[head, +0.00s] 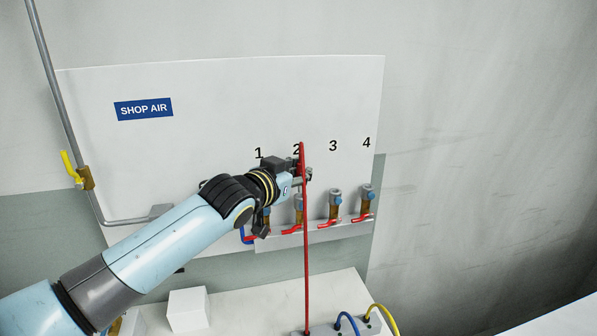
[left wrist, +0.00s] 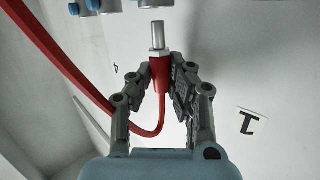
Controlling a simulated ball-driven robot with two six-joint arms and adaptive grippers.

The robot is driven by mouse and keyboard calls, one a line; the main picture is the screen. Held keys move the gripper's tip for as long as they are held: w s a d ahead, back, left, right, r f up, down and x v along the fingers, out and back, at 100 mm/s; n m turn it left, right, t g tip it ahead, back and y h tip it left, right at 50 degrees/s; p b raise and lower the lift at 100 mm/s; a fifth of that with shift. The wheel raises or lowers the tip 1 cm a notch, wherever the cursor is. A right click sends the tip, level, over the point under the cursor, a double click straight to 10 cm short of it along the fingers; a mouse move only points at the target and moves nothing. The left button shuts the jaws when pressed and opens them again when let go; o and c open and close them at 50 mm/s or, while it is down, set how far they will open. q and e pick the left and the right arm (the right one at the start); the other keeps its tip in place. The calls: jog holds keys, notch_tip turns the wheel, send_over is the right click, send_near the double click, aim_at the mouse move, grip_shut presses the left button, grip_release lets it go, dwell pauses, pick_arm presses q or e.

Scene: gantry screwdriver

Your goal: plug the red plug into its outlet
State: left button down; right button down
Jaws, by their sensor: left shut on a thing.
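My left gripper (head: 298,172) is shut on the red plug, in front of the white panel by the number 2. In the left wrist view my left gripper (left wrist: 163,80) has its fingers on both sides of the red plug (left wrist: 160,72), whose bare silver tip (left wrist: 157,36) points to the top of the picture. The red hose (head: 305,250) loops from the plug and runs down to the bench. Outlet 2 (head: 299,208), outlet 3 (head: 335,200) and outlet 4 (head: 368,195) show below the numbers. Outlet 1 is mostly hidden by my arm. The tip is apart from the outlets.
Red levers (head: 329,224) stick out below the outlets. A blue hose (head: 242,236) shows beside the first outlet. On the bench (head: 250,310) stand a white block (head: 188,310) and the bases of a blue hose (head: 348,322) and a yellow hose (head: 386,316).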

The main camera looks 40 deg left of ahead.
aim_at(299, 198)
pick_arm(q)
jog(key=shift+f, duration=0.15)
jog(key=shift+f+b, duration=0.35)
jog(key=shift+f, duration=0.05)
jog(key=shift+f+b, duration=0.7)
jog(key=shift+f, duration=0.4)
jog(key=c, duration=1.2)
grip_release()
jog(key=shift+r, duration=0.1)
jog(key=v, duration=1.2)
